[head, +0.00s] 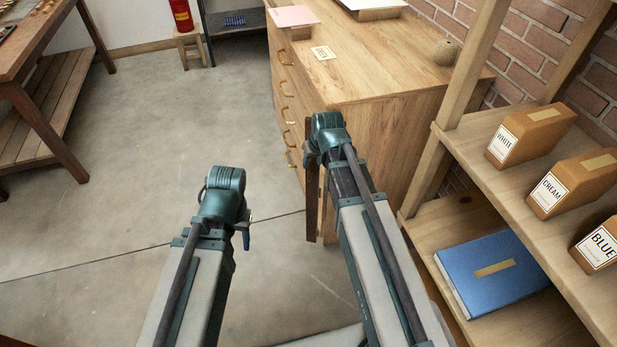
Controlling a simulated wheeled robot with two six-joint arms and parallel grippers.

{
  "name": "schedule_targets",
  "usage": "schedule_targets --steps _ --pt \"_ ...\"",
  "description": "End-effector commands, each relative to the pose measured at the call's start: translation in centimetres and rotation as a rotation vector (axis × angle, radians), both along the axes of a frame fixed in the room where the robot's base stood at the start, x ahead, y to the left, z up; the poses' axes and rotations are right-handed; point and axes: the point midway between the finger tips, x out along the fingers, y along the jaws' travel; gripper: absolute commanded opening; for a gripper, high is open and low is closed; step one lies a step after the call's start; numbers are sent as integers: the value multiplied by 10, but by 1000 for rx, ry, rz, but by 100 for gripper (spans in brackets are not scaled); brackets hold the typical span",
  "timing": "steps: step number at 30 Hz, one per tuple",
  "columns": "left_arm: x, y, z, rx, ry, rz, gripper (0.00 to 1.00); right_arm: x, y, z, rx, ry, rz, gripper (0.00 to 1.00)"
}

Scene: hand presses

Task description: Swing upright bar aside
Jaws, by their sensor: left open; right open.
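A dark brown upright bar (312,205) stands at the right end of the drawer front of a wooden chest (400,125).
Several drawers with brass handles (287,88) are shut. A shelf unit (480,150) with labelled boxes and a blue binder (490,272) stands close on the right. A workbench (30,45) is at far left. The concrete floor (130,170) between is clear.

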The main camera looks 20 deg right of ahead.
Motion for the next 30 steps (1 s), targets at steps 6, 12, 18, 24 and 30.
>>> schedule_targets --steps 6,12,18,24,30 --pt "0 0 -39 0 0 0 50 15 1 -39 0 0 0 42" --pt "0 0 -67 0 0 0 50 26 3 -67 0 0 1 42" --pt "0 0 -86 0 0 0 50 35 4 -86 0 0 1 42" --pt "0 0 -89 0 0 0 50 36 4 -89 0 0 1 42" --pt "0 0 -88 0 0 0 50 36 4 -88 0 0 0 37"
